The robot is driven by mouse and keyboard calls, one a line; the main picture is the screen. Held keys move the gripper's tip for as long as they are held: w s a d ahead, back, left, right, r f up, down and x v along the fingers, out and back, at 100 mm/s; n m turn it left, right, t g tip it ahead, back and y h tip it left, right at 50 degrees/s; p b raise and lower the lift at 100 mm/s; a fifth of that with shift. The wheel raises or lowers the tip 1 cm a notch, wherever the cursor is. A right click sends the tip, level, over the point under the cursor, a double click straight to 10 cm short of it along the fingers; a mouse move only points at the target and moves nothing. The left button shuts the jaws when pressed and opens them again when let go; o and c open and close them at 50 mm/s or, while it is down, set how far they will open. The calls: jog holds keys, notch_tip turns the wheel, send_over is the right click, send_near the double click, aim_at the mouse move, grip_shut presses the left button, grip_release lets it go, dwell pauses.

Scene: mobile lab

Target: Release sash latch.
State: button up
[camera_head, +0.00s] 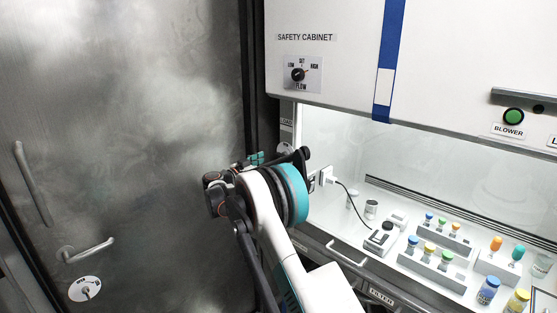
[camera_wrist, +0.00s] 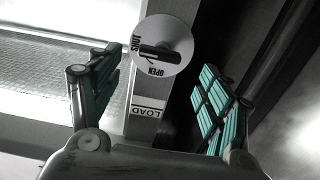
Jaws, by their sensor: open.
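The sash latch (camera_wrist: 162,36) is a round white plate with a black bar handle and the words SHUT and OPEN. It is upper middle in the wrist view, on a pale post above a LOAD label. The handle's left end is close to both words; I cannot tell which it marks. In the head view my arm mostly hides the latch. My gripper (camera_wrist: 160,62) is open and empty, its teal-padded fingers on either side of the latch in the picture. It also shows in the head view (camera_head: 257,159), in front of the cabinet's left post. I see no contact.
The safety cabinet (camera_head: 340,70) has a flow knob (camera_head: 298,74) and a green blower button (camera_head: 514,116). Inside stand racks with several capped vials (camera_head: 430,262) and a plugged-in device (camera_head: 382,238). A steel door with a lever handle (camera_head: 85,250) fills the left.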

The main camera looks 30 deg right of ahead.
aim_at(280, 157)
jog(key=x, duration=0.6)
jog(key=shift+d, duration=0.15)
jog(key=c, duration=1)
